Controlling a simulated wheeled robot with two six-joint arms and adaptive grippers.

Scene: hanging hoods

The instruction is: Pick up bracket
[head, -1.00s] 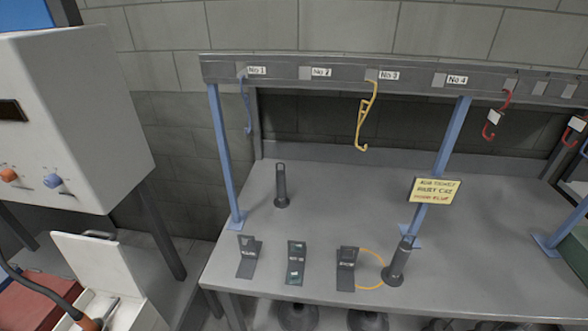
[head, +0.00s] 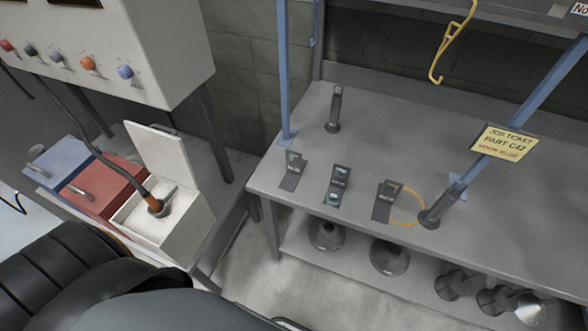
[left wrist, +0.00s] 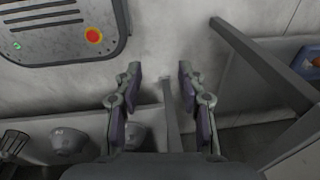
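Three small dark L-shaped brackets stand in a row near the front left edge of the grey bench (head: 410,130): a left one (head: 292,170), a middle one (head: 338,187) with a greenish patch, and a right one (head: 385,202). A yellow ring lies between the right bracket and a dark post. A yellow job ticket (head: 503,143) appears to read "PART C42" and "HOOK BLUE". My left gripper (left wrist: 160,78) shows in the left wrist view, fingers apart and nothing between them; no bracket shows there. My right gripper is not in view.
Dark posts (head: 334,110) (head: 438,206) stand on the bench. Dark cones (head: 326,235) sit on the lower shelf.

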